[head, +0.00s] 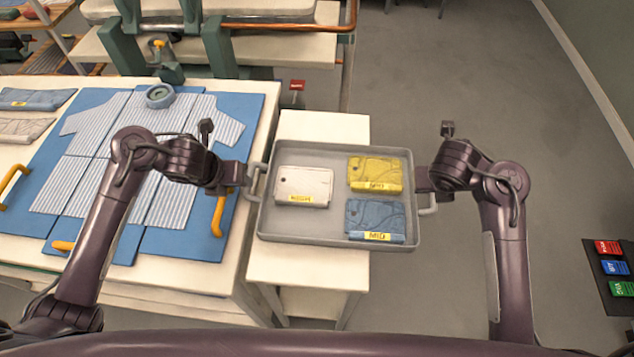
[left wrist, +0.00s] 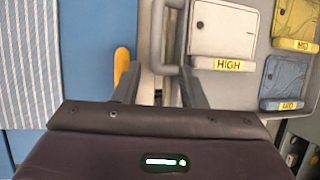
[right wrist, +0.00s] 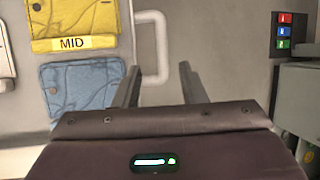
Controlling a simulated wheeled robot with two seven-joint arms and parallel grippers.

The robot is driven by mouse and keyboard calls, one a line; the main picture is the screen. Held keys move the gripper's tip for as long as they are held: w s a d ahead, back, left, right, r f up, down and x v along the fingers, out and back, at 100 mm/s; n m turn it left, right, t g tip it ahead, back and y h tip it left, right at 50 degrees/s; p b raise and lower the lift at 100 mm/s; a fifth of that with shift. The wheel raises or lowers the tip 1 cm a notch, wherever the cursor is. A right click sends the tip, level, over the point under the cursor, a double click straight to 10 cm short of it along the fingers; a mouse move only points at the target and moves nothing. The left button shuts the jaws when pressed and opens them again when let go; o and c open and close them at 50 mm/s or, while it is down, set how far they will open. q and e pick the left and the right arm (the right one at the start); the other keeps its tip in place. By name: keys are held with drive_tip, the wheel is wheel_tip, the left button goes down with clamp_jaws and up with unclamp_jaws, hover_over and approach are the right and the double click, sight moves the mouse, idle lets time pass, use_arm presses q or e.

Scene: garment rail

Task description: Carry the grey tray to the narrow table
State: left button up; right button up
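The grey tray (head: 325,226) is over a narrow white table (head: 318,127), overhanging its right side; I cannot tell whether it rests on it. It holds a white folded garment (head: 303,186), a yellow one (head: 375,173) and a blue one (head: 375,219), each with a yellow label. My left gripper (head: 246,176) is at the tray's left handle (left wrist: 159,42), fingers apart on both sides of it. My right gripper (head: 424,180) is at the right handle (right wrist: 161,48), fingers also apart. No firm grip on either handle shows.
A wide table (head: 262,105) on the left bears a blue folding board (head: 182,243) with a striped shirt and orange handles. A rail and bench (head: 290,48) stand behind. Open grey floor (head: 480,80) lies to the right, with a dark panel of coloured labels (head: 612,270).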

drive_tip(key=shift+v, duration=0.8)
drive_tip(key=shift+s+d, duration=0.1)
